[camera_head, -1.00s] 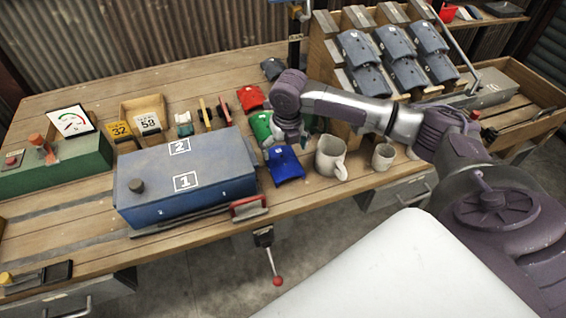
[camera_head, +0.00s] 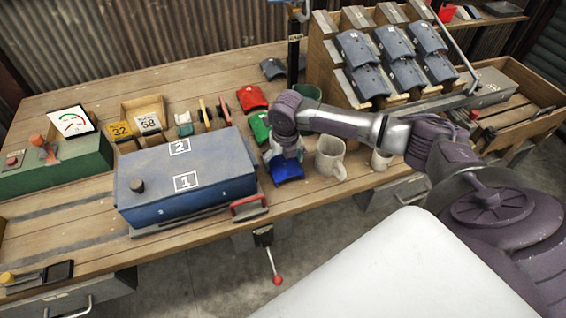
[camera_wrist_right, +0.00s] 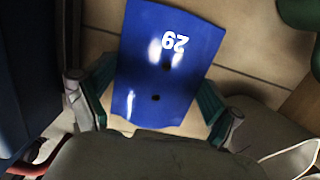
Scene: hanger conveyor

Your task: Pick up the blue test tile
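The blue test tile (camera_head: 287,172) lies on the workbench, just right of the blue box marked 1 and 2. In the right wrist view the tile (camera_wrist_right: 165,65) is a curved blue plate marked 29, with two dark holes. My right gripper (camera_head: 283,157) is just above the tile's back part and hides some of it. In the wrist view its fingers (camera_wrist_right: 155,108) are spread on either side of the tile's near end. I cannot tell whether they touch it. My left gripper is not in view.
The blue box (camera_head: 185,182) stands close on the left. A white mug (camera_head: 330,157) and a smaller cup (camera_head: 381,160) stand to the right. A green tile (camera_head: 259,126) and a red tile (camera_head: 251,98) lie behind. A rack (camera_head: 331,70) of grey-blue tiles rises at the back right.

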